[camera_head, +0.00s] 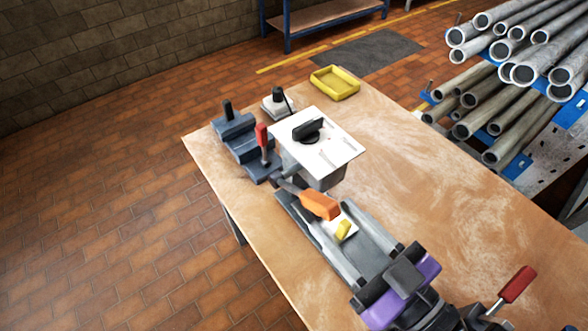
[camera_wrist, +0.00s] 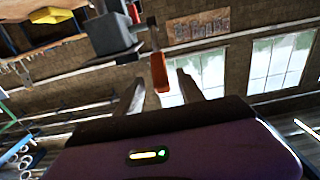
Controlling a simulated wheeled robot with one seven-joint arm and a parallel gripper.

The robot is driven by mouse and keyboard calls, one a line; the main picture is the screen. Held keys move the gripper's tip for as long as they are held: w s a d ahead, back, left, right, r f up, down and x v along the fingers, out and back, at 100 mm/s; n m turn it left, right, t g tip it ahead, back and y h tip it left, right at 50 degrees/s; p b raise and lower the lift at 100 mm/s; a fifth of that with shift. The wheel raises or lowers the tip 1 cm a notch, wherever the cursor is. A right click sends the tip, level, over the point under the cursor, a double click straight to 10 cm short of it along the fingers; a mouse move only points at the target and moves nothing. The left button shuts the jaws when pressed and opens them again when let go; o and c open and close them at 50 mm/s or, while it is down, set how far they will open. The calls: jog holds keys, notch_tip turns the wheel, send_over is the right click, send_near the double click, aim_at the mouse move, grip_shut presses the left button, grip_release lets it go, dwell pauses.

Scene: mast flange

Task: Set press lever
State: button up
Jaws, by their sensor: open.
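An orange-handled lever (camera_head: 320,205) on a dark shaft comes off the side of a grey box with a white top plate (camera_head: 340,150). Which lever is the press lever is not marked. My purple gripper (camera_wrist: 159,78) is open, with its two grey fingers pointing toward the orange handle. In the wrist view the orange handle (camera_wrist: 159,72) appears between the fingertips; whether they touch it I cannot tell. A black knob (camera_head: 308,130) sits on the white plate. A yellow piece (camera_head: 344,229) shows just below the orange handle.
A red upright lever (camera_head: 262,136) and a blue stepped block (camera_head: 234,130) stand left of the box. A yellow tray (camera_head: 335,83) is at the table's far end. Another red-handled lever (camera_head: 517,284) is at lower right. The wooden table (camera_head: 430,190) is bare right of the box.

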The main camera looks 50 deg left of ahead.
aim_at(313, 195)
jog(key=a, duration=0.2)
jog(key=a+p, duration=0.1)
jog(key=a, duration=0.1)
jog(key=a+p, duration=0.1)
jog(key=a, duration=0.1)
jog(key=shift+w+a+r, duration=0.1)
jog(key=shift+w+a, duration=0.15)
jog(key=shift+a, duration=0.1)
jog(key=shift+a+p, duration=0.35)
jog(key=shift+a, duration=0.2)
grip_shut()
dwell(0.7)
